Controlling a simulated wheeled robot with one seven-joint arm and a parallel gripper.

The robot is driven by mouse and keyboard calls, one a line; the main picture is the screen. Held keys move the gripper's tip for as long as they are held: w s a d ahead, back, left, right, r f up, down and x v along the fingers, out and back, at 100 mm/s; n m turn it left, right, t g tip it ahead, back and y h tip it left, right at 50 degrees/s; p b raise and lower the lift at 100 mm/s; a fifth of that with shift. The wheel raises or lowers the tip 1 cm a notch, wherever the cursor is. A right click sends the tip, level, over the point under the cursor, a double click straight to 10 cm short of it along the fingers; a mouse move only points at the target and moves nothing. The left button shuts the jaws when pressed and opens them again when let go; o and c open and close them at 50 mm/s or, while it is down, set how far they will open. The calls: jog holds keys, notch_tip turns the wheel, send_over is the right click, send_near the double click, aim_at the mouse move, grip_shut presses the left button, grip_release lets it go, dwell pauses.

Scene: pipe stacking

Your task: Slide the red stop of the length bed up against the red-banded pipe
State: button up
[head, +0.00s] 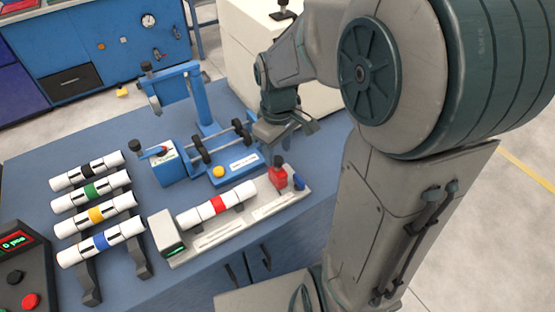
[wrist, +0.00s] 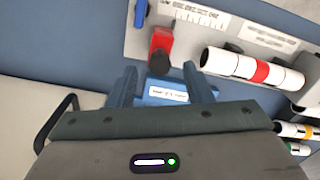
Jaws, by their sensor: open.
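The red stop (head: 278,176) stands at the right part of the pale grey length bed (head: 166,232). The red-banded white pipe (head: 240,193) lies on the bed to its left, with a small gap between them. In the wrist view the stop (wrist: 161,42) is ahead of my fingers, and the pipe (wrist: 228,63) is right of it. My gripper (head: 300,130) is open and empty, behind and above the stop in the head view. In the wrist view its two fingers (wrist: 164,84) are apart and do not touch the stop.
A blue machine (head: 182,165) with black rollers stands behind the bed. A blue piece (head: 298,183) sits at the bed's right end. Several banded pipes (head: 85,171) lie on a rack at left. A control box (head: 35,270) with a display is at the front left.

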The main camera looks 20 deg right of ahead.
aim_at(278, 159)
jog(key=shift+f, duration=2.2)
jog(key=shift+c, duration=0.4)
